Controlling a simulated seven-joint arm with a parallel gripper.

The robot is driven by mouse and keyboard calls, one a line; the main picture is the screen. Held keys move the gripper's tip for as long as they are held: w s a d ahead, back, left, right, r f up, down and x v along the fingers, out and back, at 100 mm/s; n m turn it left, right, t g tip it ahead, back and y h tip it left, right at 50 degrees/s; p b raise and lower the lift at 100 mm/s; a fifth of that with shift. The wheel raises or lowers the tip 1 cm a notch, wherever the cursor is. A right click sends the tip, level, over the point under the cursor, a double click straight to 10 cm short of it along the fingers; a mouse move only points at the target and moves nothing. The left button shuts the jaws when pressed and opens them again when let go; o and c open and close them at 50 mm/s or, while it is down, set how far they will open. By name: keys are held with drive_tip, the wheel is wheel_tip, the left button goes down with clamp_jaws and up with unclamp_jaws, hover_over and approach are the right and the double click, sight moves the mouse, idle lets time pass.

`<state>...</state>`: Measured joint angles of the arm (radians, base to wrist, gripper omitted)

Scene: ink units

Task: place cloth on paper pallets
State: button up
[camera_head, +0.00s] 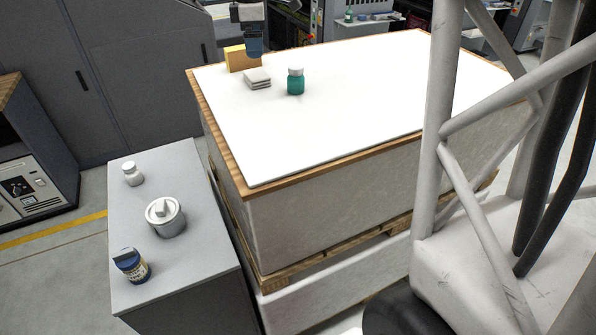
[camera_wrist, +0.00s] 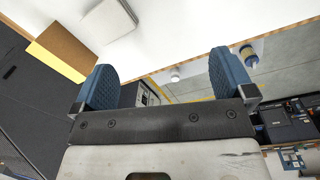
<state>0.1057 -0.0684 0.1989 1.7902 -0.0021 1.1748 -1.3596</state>
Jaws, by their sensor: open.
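The folded light-grey cloth (camera_head: 257,79) lies as a small layered stack on the white top of the paper pallet (camera_head: 350,110), near its far left corner. In the wrist view the cloth (camera_wrist: 108,18) shows at the upper left, partly cut off by the frame. My gripper (camera_head: 254,52) hangs over the far left edge of the pallet, just behind the cloth and apart from it. In the wrist view its blue fingers (camera_wrist: 162,62) are spread wide with nothing between them.
A yellow-brown box (camera_head: 237,60) stands left of my gripper. A green bottle (camera_head: 295,84) stands right of the cloth. A grey cabinet (camera_head: 195,255) at left holds a white bottle (camera_head: 132,175), a tin (camera_head: 166,222) and a blue-lidded jar (camera_head: 134,268). The pallet's middle is clear.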

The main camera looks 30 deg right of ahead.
drive_tip(key=s+a+f+m, duration=0.2)
drive_tip(key=s+m, duration=0.3)
drive_tip(key=s, duration=0.7)
drive_tip(key=s+a+f+m+t, duration=0.1)
drive_tip(key=s+f+m, duration=0.3)
drive_tip(key=s, duration=0.9)
drive_tip(key=s+a+f+m+t, duration=0.1)
drive_tip(key=s+a+f+m, duration=0.2)
drive_tip(key=s, duration=1)
drive_tip(key=f+m, duration=0.1)
drive_tip(key=m, duration=0.1)
drive_tip(key=shift+a+f+m, duration=0.3)
drive_tip(key=shift+a, duration=0.1)
